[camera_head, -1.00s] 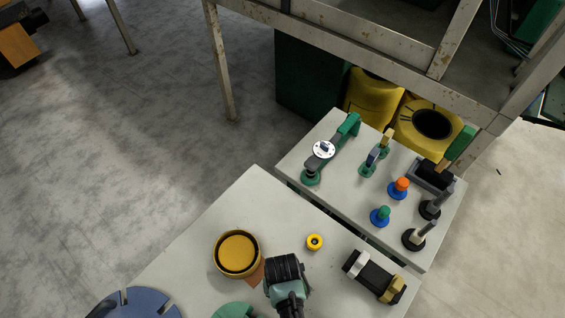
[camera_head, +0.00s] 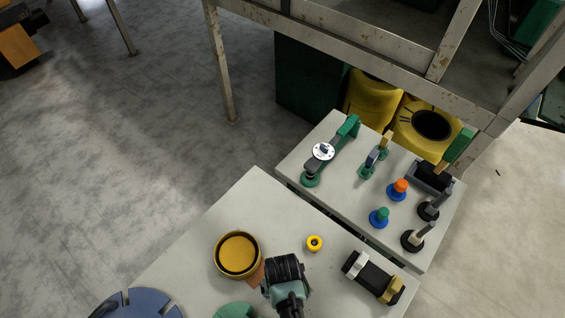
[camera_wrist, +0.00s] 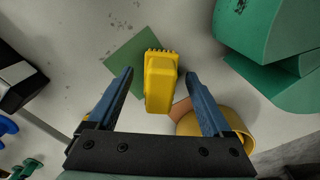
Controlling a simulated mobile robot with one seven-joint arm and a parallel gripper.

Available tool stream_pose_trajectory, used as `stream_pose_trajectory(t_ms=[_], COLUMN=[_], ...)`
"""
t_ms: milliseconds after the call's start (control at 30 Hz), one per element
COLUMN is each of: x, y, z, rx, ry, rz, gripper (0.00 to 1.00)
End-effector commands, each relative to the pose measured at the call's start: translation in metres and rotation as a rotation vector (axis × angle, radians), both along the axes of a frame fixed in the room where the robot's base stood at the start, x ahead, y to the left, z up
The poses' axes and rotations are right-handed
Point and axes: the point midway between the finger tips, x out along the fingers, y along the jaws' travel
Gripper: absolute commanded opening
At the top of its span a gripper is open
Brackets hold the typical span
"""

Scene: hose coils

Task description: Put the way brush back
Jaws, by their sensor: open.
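A yellow block-shaped piece with short teeth or bristles along one end, which looks like the way brush (camera_wrist: 161,82), lies on the pale table in the wrist view. My gripper (camera_wrist: 160,74) is open, with one blue finger on either side of it and a gap at each side. A green square patch (camera_wrist: 122,62) lies beside the brush to the left, partly hidden by the left finger. In the head view my own wrist (camera_head: 285,275) hides the brush and the fingers.
A yellow round bowl (camera_head: 238,235) stands close by, right of the brush in the wrist view (camera_wrist: 240,122). A yellow ring (camera_head: 314,243), a black roller (camera_head: 371,277) and a large green object (camera_head: 235,311) share this table. The second table (camera_head: 335,207) holds several knobs and tools.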

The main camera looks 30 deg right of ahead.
Motion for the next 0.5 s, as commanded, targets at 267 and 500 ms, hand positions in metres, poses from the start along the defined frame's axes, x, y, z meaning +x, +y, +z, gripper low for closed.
stream_pose_trajectory(t_ms=[267, 500], x=[0.000, 0.000], y=[0.000, 0.000], z=[0.014, 0.023], rx=[0.000, 0.000], ry=[0.000, 0.000], rz=[0.000, 0.000], gripper=[0.84, 0.84])
